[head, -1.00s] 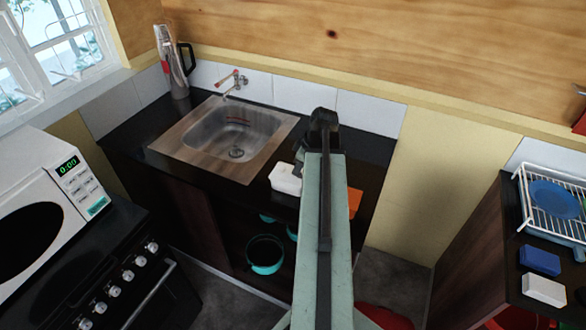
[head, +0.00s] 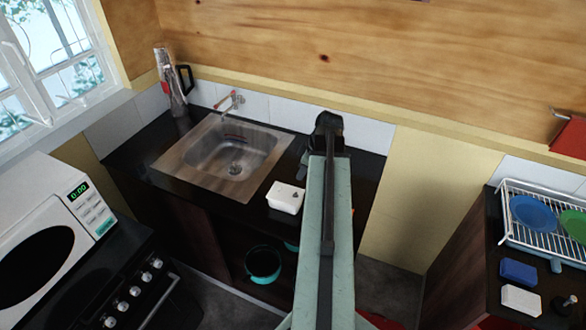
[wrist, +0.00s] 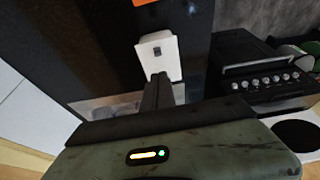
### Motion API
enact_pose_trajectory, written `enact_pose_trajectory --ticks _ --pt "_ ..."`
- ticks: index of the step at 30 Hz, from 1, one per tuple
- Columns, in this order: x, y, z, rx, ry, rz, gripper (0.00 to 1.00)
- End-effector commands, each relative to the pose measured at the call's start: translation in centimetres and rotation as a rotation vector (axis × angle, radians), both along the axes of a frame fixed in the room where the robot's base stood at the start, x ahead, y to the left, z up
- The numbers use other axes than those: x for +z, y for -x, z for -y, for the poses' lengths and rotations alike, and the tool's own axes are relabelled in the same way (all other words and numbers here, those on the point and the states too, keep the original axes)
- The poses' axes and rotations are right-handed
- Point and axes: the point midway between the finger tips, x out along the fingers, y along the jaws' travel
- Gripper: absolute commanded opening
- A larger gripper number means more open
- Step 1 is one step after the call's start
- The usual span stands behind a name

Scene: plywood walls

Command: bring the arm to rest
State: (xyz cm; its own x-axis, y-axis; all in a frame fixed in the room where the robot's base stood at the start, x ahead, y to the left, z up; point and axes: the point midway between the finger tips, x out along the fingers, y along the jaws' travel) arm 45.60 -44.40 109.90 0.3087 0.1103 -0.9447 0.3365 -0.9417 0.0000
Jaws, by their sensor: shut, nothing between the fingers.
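My arm (head: 328,230) reaches forward over the black counter in the head view, and its far end hides most of my gripper. In the wrist view my gripper's fingers (wrist: 158,90) are together with nothing between them. A white box (head: 285,197) with a small dark mark sits on the counter just left of my arm. In the wrist view the white box (wrist: 159,55) appears just beyond the fingertips; I cannot tell how large the gap is.
A steel sink (head: 190,167) with a tap lies left of my arm. A microwave (head: 45,220) and stove (head: 130,285) stand at the left. At the right, a counter holds a dish rack (head: 510,222), a blue block (head: 518,271) and a white block (head: 521,299).

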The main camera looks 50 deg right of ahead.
Motion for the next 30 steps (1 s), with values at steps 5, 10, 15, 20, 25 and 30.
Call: enact_pose_trajectory --ticks 5,10,15,20,25,30 --pt "-0.2 -0.2 -0.1 0.004 0.0 0.0 0.0" --pt "-1.4 -3.4 -3.3 0.079 0.0 0.0 0.0" --pt "-4.4 -11.2 -14.7 0.312 0.006 -0.006 0.0" --pt "-7.4 -15.1 -27.4 0.496 0.024 -0.055 0.0" --pt "-9.7 -15.4 -37.9 0.504 0.037 -0.139 0.0" --pt "-11.6 -14.0 -45.1 0.367 0.065 -0.227 0.0"
